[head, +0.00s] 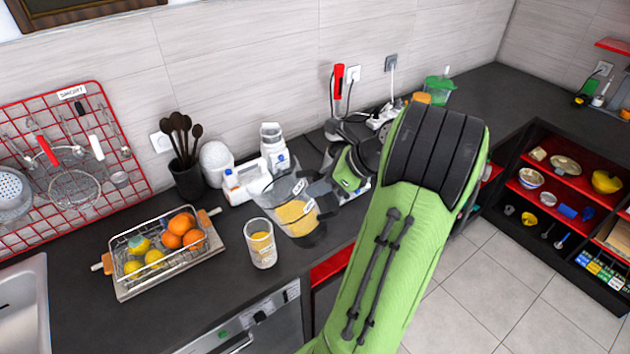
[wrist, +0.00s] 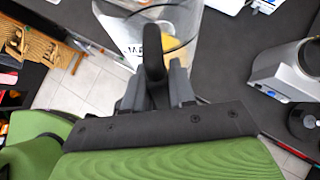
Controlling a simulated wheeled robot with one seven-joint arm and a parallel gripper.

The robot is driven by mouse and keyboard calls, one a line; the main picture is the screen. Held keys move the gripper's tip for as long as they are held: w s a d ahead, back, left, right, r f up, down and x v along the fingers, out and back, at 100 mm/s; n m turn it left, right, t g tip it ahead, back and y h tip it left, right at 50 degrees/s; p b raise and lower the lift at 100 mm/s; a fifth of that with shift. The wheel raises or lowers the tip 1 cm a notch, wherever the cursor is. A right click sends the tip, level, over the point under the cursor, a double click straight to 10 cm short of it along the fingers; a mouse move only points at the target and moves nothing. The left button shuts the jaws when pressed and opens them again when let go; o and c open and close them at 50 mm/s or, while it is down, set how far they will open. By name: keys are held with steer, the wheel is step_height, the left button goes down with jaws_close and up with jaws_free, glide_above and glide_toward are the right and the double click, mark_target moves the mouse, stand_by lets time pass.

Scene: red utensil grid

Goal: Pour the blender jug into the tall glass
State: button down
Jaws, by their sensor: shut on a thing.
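The blender jug (head: 297,212) is clear with a dark base and holds yellow-orange contents. It is near the counter's front edge, just right of the tall glass (head: 261,245), which shows some yellow-orange inside. My gripper (head: 322,188) is at the jug's right side, shut on its handle. In the wrist view my gripper (wrist: 154,88) closes around the dark upright handle, with the clear jug (wrist: 126,30) beyond it. The jug looks slightly tilted; I cannot tell whether its base touches the counter. The glass stands upright and cannot be made out in the wrist view.
A wire basket of fruit (head: 118,254) on a board stands left of the glass. Behind are a dark utensil pot (head: 188,180), white bottles (head: 273,147) and a green appliance (head: 350,170). The counter (head: 215,278) in front of the glass is clear.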

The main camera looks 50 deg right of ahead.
mark_target(325, 198)
steer(key=shift+w+a, duration=0.15)
steer(key=shift+w, duration=0.05)
steer(key=shift+s+f+t+y, duration=0.1)
steer(key=shift+f+t+y, duration=0.2)
steer(key=shift+f+t, duration=0.6)
steer(key=shift+f+t+y+b, duration=0.4)
steer(key=shift+f+t, duration=0.25)
steer(key=shift+t, duration=0.35)
steer(key=shift+r, duration=0.1)
steer(key=shift+a+f, duration=0.1)
steer(key=shift+f, duration=0.1)
steer(key=shift+w+f+t+y, duration=0.2)
steer(key=shift+f+t+y, duration=0.1)
steer(key=shift+f+t, duration=0.35)
steer(key=shift+d, duration=0.2)
steer(key=shift+a+r, duration=0.1)
